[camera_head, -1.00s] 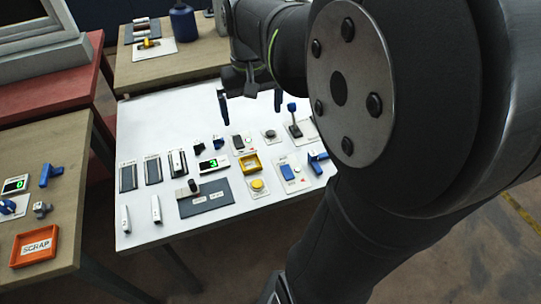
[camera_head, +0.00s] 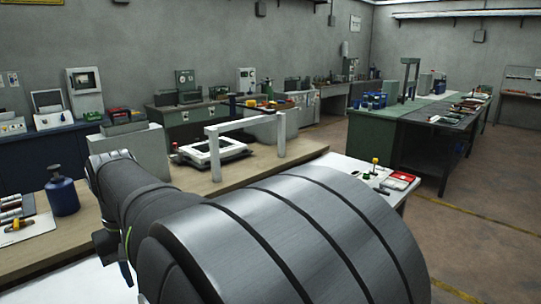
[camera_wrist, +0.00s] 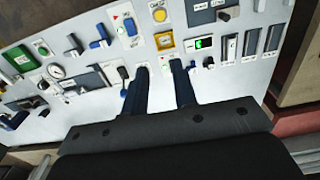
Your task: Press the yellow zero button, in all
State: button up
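In the wrist view, a round yellow button (camera_wrist: 159,14) sits on a small labelled plate on the white table (camera_wrist: 222,80), near the top of the picture. The label is too small to read. My gripper (camera_wrist: 159,70) is open and empty, its two dark fingers apart and pointing up the picture toward the table. The button lies beyond the fingertips, with a yellow square frame (camera_wrist: 164,41) between. In the head view my arm fills the lower middle; the gripper fingers and the button are not visible there.
A blue switch (camera_wrist: 130,26) and a gauge (camera_wrist: 57,71) lie left. In the head view, a blue bottle (camera_head: 62,195) stands on a wooden bench (camera_head: 215,183).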

grip_shut()
dwell(1.2)
